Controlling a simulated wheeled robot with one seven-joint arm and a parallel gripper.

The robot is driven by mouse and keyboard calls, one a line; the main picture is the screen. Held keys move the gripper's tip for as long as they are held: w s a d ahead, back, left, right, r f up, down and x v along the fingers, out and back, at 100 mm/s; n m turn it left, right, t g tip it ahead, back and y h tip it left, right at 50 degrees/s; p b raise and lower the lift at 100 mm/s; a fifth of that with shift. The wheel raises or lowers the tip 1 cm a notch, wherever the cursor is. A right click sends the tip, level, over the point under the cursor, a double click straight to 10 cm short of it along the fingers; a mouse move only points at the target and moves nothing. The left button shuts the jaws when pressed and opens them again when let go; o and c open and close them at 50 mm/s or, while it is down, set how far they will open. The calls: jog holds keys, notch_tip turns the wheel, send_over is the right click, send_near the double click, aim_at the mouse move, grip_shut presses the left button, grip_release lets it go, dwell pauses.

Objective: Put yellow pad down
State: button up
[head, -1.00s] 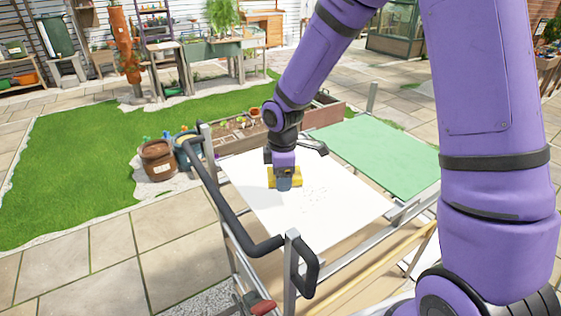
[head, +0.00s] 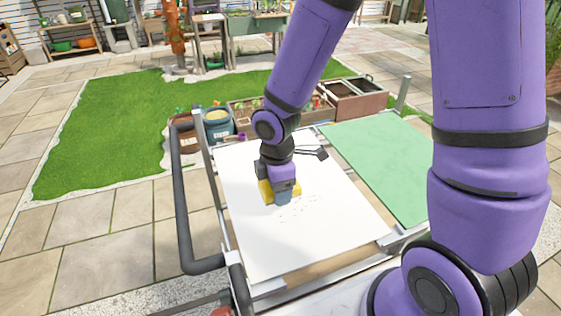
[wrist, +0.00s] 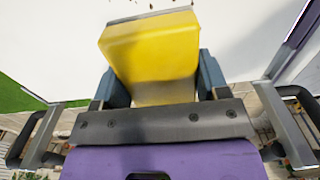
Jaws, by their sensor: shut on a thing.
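The yellow pad (wrist: 152,58) fills the middle of the wrist view, held between the two blue-grey fingers of my gripper (wrist: 157,85). In the head view my gripper (head: 281,193) points down over the white board (head: 310,241). The yellow pad (head: 265,190) shows there only in part, behind and beside the fingers. It is at or just above the board's surface; I cannot tell whether it touches. Small dark specks (head: 297,209) lie on the board beside the gripper.
A green panel (head: 378,165) lies right of the white board. A dark handrail (head: 180,220) runs along the left side. Planter boxes (head: 352,100) and two round tubs (head: 217,126) stand beyond the board. The board's near part is clear.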

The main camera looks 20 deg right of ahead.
jog(key=w+d, duration=0.2)
jog(key=w, duration=0.3)
jog(key=w+d+f, duration=0.1)
jog(key=w+d, duration=0.1)
jog(key=w, duration=0.3)
jog(key=w+d, duration=0.2)
jog(key=w, duration=0.2)
jog(key=shift+w+f, duration=0.3)
jog(key=shift+w, duration=0.1)
notch_tip(320, 180, down, 4)
jog(key=shift+a+r, duration=0.1)
jog(key=shift+r, duration=0.15)
jog(key=shift+s+f, duration=0.15)
jog(key=shift+f, duration=0.2)
